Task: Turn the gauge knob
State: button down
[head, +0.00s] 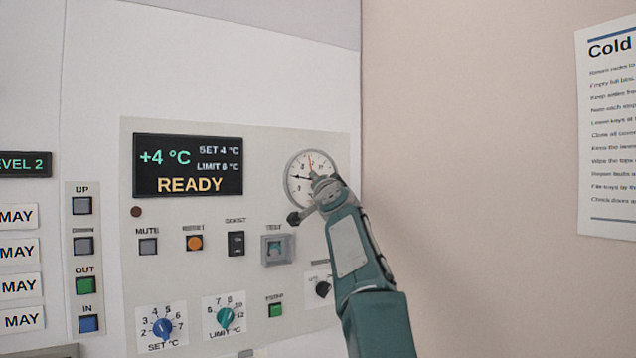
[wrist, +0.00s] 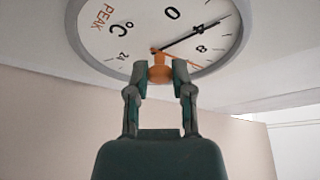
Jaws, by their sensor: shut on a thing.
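The round white gauge (head: 299,178) is at the right end of the control panel in the head view. In the wrist view the gauge dial (wrist: 127,42) fills the top, with a black needle and a thin orange hand pointing to the right. The orange gauge knob (wrist: 159,73) sits at the low middle of the dial. My gripper (wrist: 160,72) is shut on the knob, one finger on each side. In the head view my gripper (head: 322,184) reaches the gauge from the lower right and hides its lower right part, with the knob hidden.
The panel (head: 190,210) carries a display (head: 188,165) reading +4 °C and READY. A blue SET knob (head: 163,328), a teal LIMIT knob (head: 225,317) and several buttons are below. A paper notice (head: 608,135) hangs on the right wall. The space right of my arm is clear.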

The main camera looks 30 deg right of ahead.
jog(key=shift+f+n+t+y, duration=0.15)
jog(key=shift+n+t+y, duration=0.2)
jog(key=shift+n, duration=0.75)
jog(key=shift+w+d+f+n+t+y, duration=0.1)
jog(key=shift+n+t+y, duration=0.1)
jog(key=shift+n+y, duration=1.95)
jog(key=shift+s+d+r+n+t+y, duration=0.15)
jog(key=shift+n+y, duration=0.6)
jog(key=shift+n, duration=2.85)
jog(key=shift+w+f+n+t+y, duration=0.2)
jog(key=shift+n+y, duration=1.25)
jog(key=shift+n, duration=1.8)
